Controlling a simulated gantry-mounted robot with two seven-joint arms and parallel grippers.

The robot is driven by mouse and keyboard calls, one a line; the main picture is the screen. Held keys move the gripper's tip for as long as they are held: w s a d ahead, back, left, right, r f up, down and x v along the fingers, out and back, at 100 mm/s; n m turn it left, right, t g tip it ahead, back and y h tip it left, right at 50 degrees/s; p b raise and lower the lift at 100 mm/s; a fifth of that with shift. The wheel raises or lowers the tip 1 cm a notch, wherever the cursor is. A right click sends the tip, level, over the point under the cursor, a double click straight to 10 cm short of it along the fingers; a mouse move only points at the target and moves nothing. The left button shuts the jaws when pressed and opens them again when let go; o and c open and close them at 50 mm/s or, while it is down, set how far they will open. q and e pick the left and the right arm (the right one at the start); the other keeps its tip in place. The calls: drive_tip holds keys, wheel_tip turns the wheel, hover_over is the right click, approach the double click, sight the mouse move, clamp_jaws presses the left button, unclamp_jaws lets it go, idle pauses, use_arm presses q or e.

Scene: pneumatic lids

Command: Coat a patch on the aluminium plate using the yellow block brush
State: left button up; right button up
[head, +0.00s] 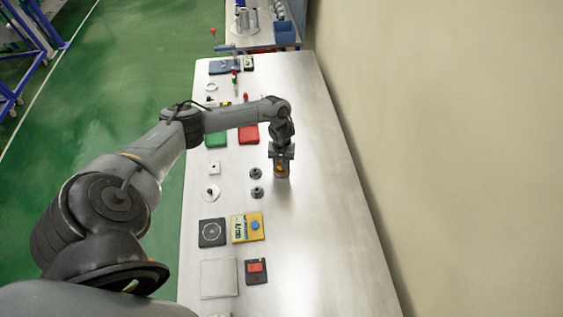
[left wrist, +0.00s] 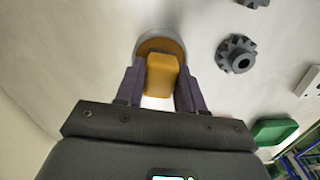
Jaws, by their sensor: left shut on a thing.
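My left gripper (head: 281,172) is over the bare right-middle part of the table. It is shut on the yellow block brush (left wrist: 162,75), which sits between the two dark fingers in the left wrist view. A round orange shape with a pale grey rim (left wrist: 158,46) shows just beyond the block; I cannot tell if the two touch. In the head view the brush is mostly hidden by the gripper. A light grey square plate (head: 219,278), apparently the aluminium plate, lies at the table's near left, well away from the gripper. My right gripper is not in view.
Two dark gears (head: 256,192) lie just left of the gripper. Green (head: 215,140) and red pads lie farther back. The table's right side is clear.

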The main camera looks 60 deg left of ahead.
use_arm(q)
drive_tip(key=shift+f, duration=0.5)
drive_tip(key=shift+f, duration=0.1)
idle(2.5)
drive_tip(key=shift+p, duration=0.3)
wheel_tip(320, 180, up, 7)
drive_tip(key=p, duration=0.8)
drive_tip(key=shift+p, duration=0.4)
